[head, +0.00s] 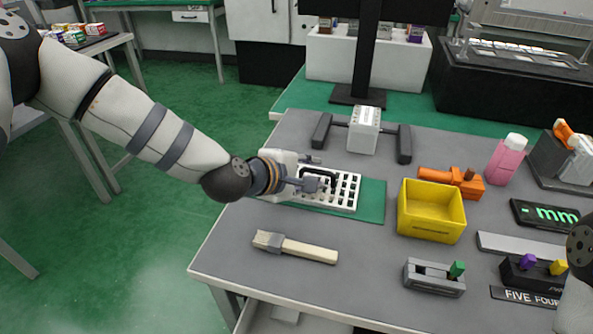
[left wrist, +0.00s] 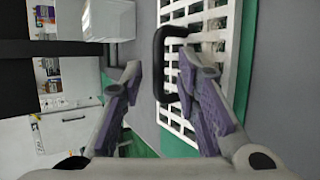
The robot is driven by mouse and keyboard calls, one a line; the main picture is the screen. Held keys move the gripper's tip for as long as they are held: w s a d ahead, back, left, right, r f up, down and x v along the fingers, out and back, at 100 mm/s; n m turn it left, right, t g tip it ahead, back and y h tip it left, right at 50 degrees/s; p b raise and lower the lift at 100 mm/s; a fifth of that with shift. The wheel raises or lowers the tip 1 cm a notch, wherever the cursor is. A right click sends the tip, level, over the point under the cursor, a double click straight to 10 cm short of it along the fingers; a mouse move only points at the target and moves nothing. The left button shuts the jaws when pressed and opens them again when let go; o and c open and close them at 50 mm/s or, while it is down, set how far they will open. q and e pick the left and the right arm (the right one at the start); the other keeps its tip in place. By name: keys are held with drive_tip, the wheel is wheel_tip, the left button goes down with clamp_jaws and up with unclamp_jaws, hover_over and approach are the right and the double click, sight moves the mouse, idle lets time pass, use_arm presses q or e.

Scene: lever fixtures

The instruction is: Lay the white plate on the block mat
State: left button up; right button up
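The white plate (head: 344,190) is a slotted grid with a black handle (head: 322,172). It lies over the left part of a green mat (head: 371,201); I cannot tell if it touches the mat all over. My left gripper (head: 312,184) is at the plate's left side, by the handle. In the left wrist view the plate (left wrist: 220,45) fills the right half, and the purple-padded fingers of the gripper (left wrist: 163,72) stand apart. The handle (left wrist: 160,60) shows between them, close to the right finger, with no clear grip on it. My right gripper is out of view.
A yellow bin (head: 431,212) stands right of the mat. A grey block with dark side bars (head: 363,130) stands behind it. A wooden-handled tool (head: 295,247) and a grey lever fixture (head: 434,277) lie in front. The table between them is clear.

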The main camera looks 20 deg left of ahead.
use_arm(q)
drive_tip(key=p+v, duration=0.2)
drive_tip(key=v, duration=0.9)
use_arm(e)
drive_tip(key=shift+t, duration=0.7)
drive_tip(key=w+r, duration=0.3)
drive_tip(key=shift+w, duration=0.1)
use_arm(q)
drive_tip(key=shift+d, duration=0.1)
